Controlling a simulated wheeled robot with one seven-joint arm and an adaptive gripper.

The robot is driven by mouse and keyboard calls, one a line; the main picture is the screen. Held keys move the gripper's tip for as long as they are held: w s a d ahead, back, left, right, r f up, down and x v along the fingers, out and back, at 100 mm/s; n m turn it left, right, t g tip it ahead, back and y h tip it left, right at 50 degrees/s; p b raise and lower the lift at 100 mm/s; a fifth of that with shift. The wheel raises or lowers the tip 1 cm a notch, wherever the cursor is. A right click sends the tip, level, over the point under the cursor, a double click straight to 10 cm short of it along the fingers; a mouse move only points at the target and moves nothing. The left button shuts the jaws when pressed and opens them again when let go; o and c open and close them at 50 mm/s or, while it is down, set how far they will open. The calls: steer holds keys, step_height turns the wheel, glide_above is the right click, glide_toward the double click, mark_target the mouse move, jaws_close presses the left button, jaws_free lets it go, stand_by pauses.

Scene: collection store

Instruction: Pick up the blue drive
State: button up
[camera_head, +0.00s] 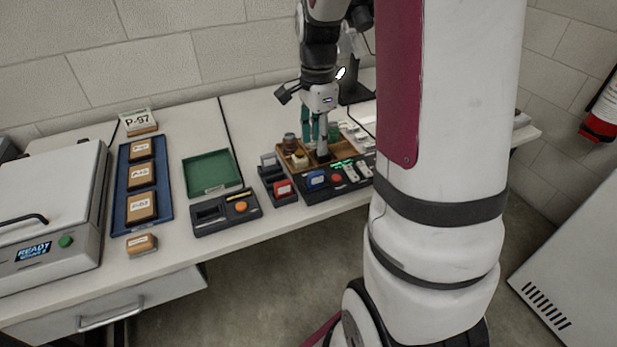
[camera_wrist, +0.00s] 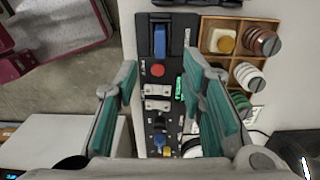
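A blue block (camera_head: 317,180) sits in the near-left end of a black panel on the bench. It also shows upright in its slot near the top of the wrist view (camera_wrist: 160,40). A smaller blue piece (camera_wrist: 158,140) lies farther along the panel, between the fingers in the picture. I cannot tell for sure which one is the blue drive. My gripper (camera_head: 314,138) hangs over the bench above the wooden tray and panel. In the wrist view its two green-padded fingers (camera_wrist: 160,66) are wide apart with nothing held between them.
The black panel (camera_wrist: 158,120) also carries a red button (camera_wrist: 157,70) and pale pieces. A wooden tray (camera_wrist: 236,60) with spools stands close beside it. Black holders with a red block (camera_head: 282,188), a green tray (camera_head: 211,173) and a blue tray (camera_head: 122,190) lie left.

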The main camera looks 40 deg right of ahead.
mark_target(316, 173)
step_height(316, 173, down, 12)
steer(key=shift+r+b, duration=0.25)
steer(key=shift+b, duration=0.6)
steer(key=shift+c, duration=0.3)
jaws_close()
